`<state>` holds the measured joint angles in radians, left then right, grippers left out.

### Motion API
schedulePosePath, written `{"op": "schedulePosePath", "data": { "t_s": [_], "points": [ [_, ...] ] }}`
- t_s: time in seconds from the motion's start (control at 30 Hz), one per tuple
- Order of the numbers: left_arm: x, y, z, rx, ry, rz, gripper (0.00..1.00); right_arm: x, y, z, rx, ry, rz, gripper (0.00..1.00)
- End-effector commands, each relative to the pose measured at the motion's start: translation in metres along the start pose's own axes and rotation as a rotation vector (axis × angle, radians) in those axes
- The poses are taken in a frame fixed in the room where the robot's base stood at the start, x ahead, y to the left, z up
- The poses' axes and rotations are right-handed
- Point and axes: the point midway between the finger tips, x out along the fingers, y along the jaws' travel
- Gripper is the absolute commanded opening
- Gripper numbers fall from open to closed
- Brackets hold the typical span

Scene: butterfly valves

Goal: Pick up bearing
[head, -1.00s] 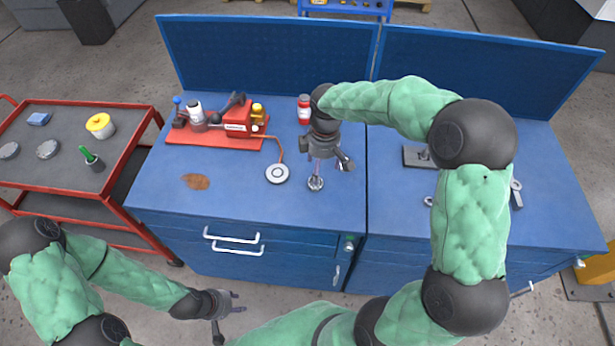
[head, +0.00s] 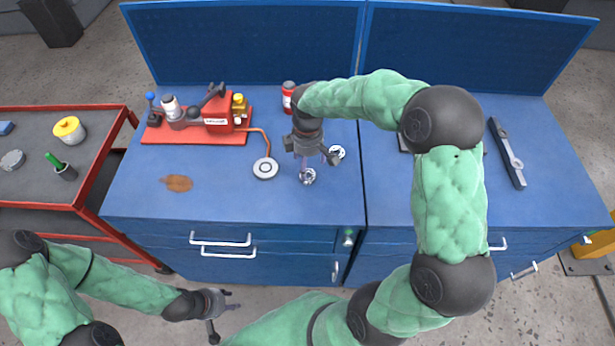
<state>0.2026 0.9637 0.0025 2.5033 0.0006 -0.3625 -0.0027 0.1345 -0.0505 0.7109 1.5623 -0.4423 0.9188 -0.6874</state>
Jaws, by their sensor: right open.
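Two small round metal parts that look like bearings lie on the blue bench: one bearing (head: 308,177) near the front, and a second bearing (head: 338,152) slightly behind it to the right. My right gripper (head: 317,165) points down just above them with its fingers spread open, one finger near each part. I see nothing held in it. Whether the fingertips touch the bench cannot be told. My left gripper (head: 228,302) hangs in front of the bench, away from the parts; its fingers look apart and empty.
A red pump unit (head: 218,122) with a copper pipe ending in a round flange (head: 265,169) stands at left. A red-and-white can (head: 288,97) is behind my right gripper. A red cart (head: 95,190) stands left.

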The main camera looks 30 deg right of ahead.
Motion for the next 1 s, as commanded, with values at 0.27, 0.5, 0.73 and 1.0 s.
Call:
{"op": "schedulePosePath", "data": {
  "t_s": [0.27, 0.5, 0.73, 1.0],
  "points": [
    [0.014, -0.005, -0.001, 0.000, 0.000, 0.000, 0.40, 0.038, -0.004, -0.003, -0.001, -0.001, -0.002, 0.77],
    [0.015, -0.005, -0.001, 0.000, 0.000, 0.000, 0.40, 0.048, -0.004, -0.003, -0.001, 0.000, 0.000, 0.77],
    [0.015, -0.005, -0.001, 0.000, 0.000, 0.000, 0.40, 0.048, -0.004, -0.003, -0.001, 0.000, -0.001, 0.41],
    [0.015, -0.005, -0.001, 0.000, 0.000, 0.000, 0.40, 0.048, -0.004, -0.003, -0.001, 0.000, -0.001, 0.12]
  ]
}}
